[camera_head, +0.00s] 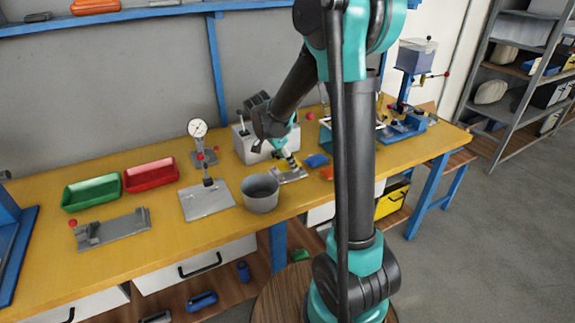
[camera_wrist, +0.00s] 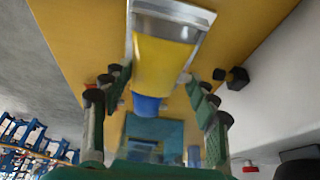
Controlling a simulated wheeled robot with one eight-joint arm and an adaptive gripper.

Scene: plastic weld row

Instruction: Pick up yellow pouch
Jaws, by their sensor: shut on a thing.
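The yellow pouch (camera_wrist: 163,62) shows between my gripper's fingers in the wrist view, with a pale grey metal surface around its sides and far end. My gripper (camera_wrist: 155,82) is shut on it, with a green and black finger on each side. In the head view, my gripper (camera_head: 289,160) points down over the table, just above a small grey metal plate (camera_head: 292,175). The pouch is mostly hidden there by the gripper. I cannot tell whether it is clear of the plate.
A grey round pot (camera_head: 261,194) stands left of my gripper, and a grey box (camera_head: 247,142) stands behind. A blue piece (camera_head: 317,160) lies close on the right. Red (camera_head: 151,175) and green (camera_head: 91,192) bins sit farther left on the yellow table (camera_head: 150,255).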

